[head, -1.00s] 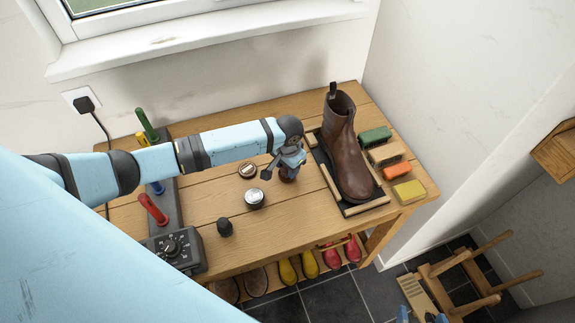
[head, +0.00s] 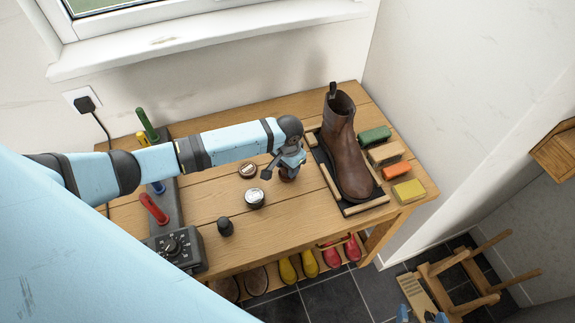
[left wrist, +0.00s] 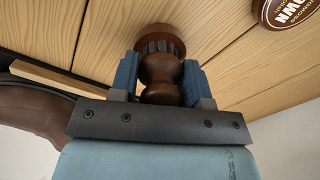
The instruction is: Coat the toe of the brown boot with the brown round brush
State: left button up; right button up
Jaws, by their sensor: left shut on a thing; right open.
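The brown boot (head: 345,150) stands upright on a dark base with wooden rails (head: 365,208) at the right of the bench, toe toward the front. My left gripper (head: 291,160) is shut on the brown round brush (head: 288,174), left of the boot and apart from it. In the left wrist view the brush (left wrist: 161,70) sits between the blue fingers, its dark bristle end toward the bench top; I cannot tell whether it touches. Part of the boot (left wrist: 35,108) shows there at the left. My right gripper (head: 422,317) is open and empty at the bottom edge.
A brown-labelled tin lid (head: 248,170), a silver tin (head: 254,198) and a small black object (head: 225,227) stand left of the brush. Green (head: 375,136), tan, orange and yellow blocks lie right of the boot.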

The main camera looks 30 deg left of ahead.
pick_arm(q)
jog(key=shift+s+f, duration=0.1)
notch_tip(320, 180, up, 3)
jog(key=p, duration=0.2)
jog(key=shift+f+p, duration=0.15)
jog(key=shift+p, duration=0.25)
jog(key=shift+r, duration=2.2)
jog(key=shift+r, duration=0.1)
